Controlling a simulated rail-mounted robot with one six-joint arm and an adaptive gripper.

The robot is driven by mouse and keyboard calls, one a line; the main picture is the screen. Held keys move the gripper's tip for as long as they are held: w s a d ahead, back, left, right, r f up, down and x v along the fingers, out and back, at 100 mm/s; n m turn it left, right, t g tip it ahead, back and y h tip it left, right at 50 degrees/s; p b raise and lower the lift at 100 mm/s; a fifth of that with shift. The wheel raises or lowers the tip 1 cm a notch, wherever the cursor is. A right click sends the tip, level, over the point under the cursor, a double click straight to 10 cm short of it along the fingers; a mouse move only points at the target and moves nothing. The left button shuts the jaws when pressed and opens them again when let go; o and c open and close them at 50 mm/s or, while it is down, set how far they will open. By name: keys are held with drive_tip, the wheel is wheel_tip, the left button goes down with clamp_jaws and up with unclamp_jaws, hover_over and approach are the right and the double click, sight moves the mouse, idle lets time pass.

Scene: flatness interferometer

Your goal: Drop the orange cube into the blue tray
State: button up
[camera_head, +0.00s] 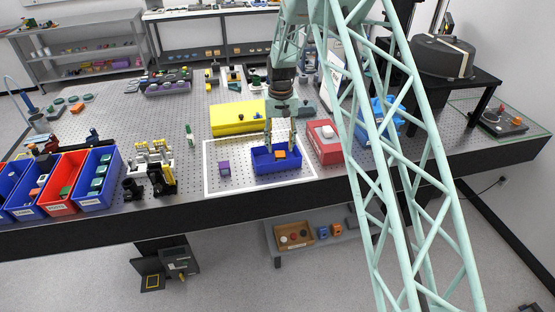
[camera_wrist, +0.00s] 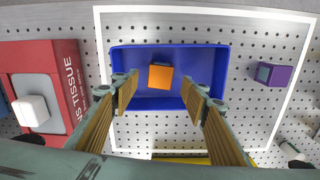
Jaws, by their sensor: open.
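The orange cube (camera_wrist: 161,77) lies inside the blue tray (camera_wrist: 209,58), near the middle of its floor in the wrist view. In the head view the orange cube (camera_head: 280,154) shows within the blue tray (camera_head: 263,166). My gripper (camera_wrist: 165,88) is open, with its two fingers apart on either side of the cube and not touching it. In the head view my gripper (camera_head: 280,130) hangs above the tray, pointing down. How high the fingertips are over the tray floor is hard to tell.
A purple cube (camera_head: 224,169) stands left of the tray inside the white outline on the perforated table. A red tissue box (camera_head: 325,150) stands close to the tray's right. Blue and red bins (camera_head: 64,181) stand far left.

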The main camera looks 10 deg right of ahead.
wheel_tip(320, 180, up, 10)
idle(0.6)
drive_tip(key=shift+r, duration=0.1)
idle(0.5)
drive_tip(key=s+r+t+b, duration=0.1)
drive_tip(key=s+r+b, duration=0.2)
drive_tip(key=s+r, duration=0.95)
drive_tip(key=s+r+t+b, duration=0.1)
drive_tip(key=s+r+b, duration=0.3)
drive_tip(key=s+r, duration=0.85)
drive_tip(key=s+f+t+b, duration=0.1)
drive_tip(key=s+f+b, duration=0.2)
drive_tip(key=s, duration=1.5)
drive_tip(key=s+f+n+t+b, duration=0.1)
drive_tip(key=s+f+b, duration=0.2)
drive_tip(key=s, duration=1.5)
drive_tip(key=shift+s, duration=0.3)
